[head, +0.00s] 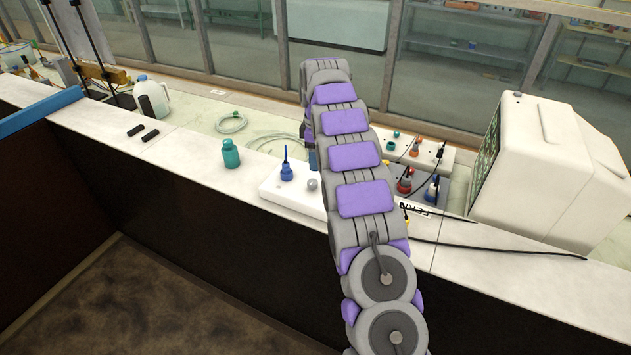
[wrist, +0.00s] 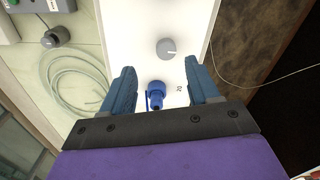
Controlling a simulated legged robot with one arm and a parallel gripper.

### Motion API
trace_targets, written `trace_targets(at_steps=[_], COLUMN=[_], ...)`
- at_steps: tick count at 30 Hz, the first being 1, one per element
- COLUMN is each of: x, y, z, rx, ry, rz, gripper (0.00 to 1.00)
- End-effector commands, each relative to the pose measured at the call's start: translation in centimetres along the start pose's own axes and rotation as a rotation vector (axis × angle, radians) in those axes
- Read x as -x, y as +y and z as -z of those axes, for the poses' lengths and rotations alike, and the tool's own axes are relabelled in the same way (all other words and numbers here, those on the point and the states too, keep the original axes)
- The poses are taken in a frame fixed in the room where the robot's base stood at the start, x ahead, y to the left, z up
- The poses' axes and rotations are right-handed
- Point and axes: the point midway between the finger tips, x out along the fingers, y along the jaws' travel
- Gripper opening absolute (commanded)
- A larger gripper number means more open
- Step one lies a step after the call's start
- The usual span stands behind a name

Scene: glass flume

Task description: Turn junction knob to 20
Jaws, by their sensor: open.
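A white panel (wrist: 140,18) bears a round grey knob (wrist: 166,48) with a pale line pointing right. The knob also shows in the head view (head: 313,184), just left of my arm. A printed "20" (wrist: 180,89) is on the panel, below and right of the knob in the wrist view. A blue piece with a narrow stem (wrist: 156,93) stands near it; in the head view it is upright (head: 286,170). My gripper (wrist: 160,66) is open, its blue fingers apart on either side of the blue piece in the picture. Contact cannot be told.
A teal bottle (head: 231,154) stands left of the panel. Coiled clear tubing (wrist: 72,82) lies beside it. Right of my arm are boxes with coloured connectors (head: 404,183), black cables and a large white monitor (head: 545,170). A glass wall runs behind.

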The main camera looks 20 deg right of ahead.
Motion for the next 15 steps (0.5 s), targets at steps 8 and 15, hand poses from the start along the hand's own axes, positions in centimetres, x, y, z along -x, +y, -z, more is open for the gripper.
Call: trace_targets(at_steps=[8,15], x=[-5.2,-8.0], y=[-0.5,-0.1], z=[0.7,0.2], rx=[0.001,0.002], ry=[-0.007,0.0], rz=[-0.003,-0.002], gripper=[0.6,0.6])
